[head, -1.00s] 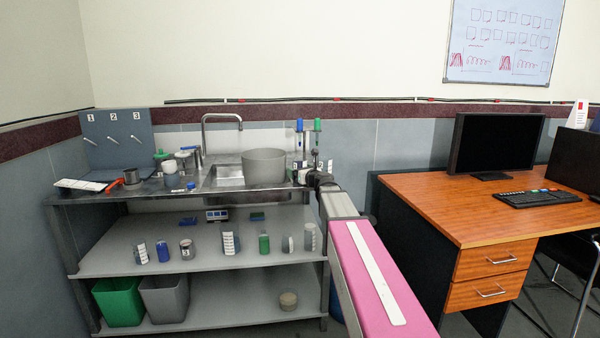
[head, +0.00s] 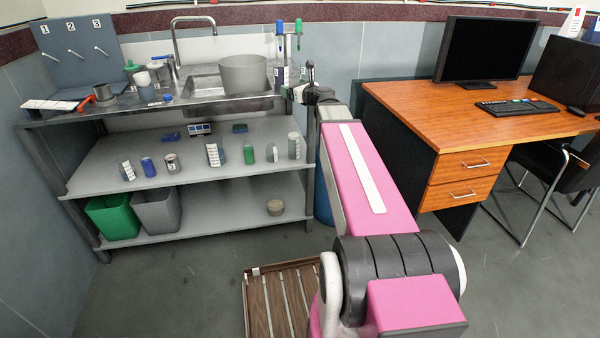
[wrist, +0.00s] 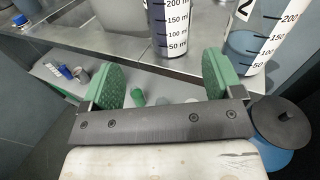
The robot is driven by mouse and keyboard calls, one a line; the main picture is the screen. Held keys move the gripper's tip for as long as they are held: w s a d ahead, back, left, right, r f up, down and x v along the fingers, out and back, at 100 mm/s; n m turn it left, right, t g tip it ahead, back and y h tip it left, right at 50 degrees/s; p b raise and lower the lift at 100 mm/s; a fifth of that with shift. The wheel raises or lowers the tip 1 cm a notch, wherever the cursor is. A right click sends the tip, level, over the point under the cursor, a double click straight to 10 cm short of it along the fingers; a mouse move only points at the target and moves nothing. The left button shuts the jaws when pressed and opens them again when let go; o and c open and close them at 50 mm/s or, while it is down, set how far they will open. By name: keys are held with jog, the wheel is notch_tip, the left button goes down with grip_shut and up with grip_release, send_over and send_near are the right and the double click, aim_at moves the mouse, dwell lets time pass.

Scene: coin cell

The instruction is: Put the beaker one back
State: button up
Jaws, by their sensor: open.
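My gripper (wrist: 160,75) is open and empty, its two green pads apart. In the wrist view a clear graduated beaker (wrist: 167,28) stands upright on the steel bench top, just beyond the gap between the pads and apart from them. Its number is out of frame, so I cannot tell whether it is beaker one. A second graduated beaker (wrist: 262,38), marked 2 and holding blue liquid, stands to its right. In the head view my gripper is at the bench's right end, its fingers too small to make out, beside a beaker (head: 282,76).
The steel bench (head: 130,110) carries a large grey pot (head: 243,73) by the sink. A board (head: 75,55) with pegs numbered 1, 2, 3 stands at its left. Several small vessels line the shelf below. A wooden desk (head: 420,100) stands right; a slatted wooden platform (head: 280,300) lies in front.

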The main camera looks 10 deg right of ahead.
jog(key=s+a+f+n+g, duration=0.2)
jog(key=s+f+n+g, duration=0.15)
jog(key=f+n, duration=0.3)
jog(key=s+a+f+n+g+h, duration=0.1)
jog(key=s+a+f+n+g, duration=0.2)
jog(key=s+f+n, duration=0.4)
jog(key=s+a+f+n+g, duration=0.25)
jog(key=f+n, duration=0.25)
jog(key=f, duration=0.3)
jog(key=s+d+f+n+g+h, duration=0.2)
jog(key=s+f+n+g+h, duration=0.1)
jog(key=s+f+n, duration=0.3)
jog(key=s+d+f+n+g+h, duration=0.2)
jog(key=s+f+n+g+h, duration=0.1)
jog(key=s, duration=0.5)
notch_tip(320, 180, down, 3)
jog(key=n+g, duration=0.1)
jog(key=n, duration=0.1)
jog(key=shift+s+d+n, duration=0.2)
jog(key=shift+d+n, duration=0.05)
jog(key=shift+n, duration=0.1)
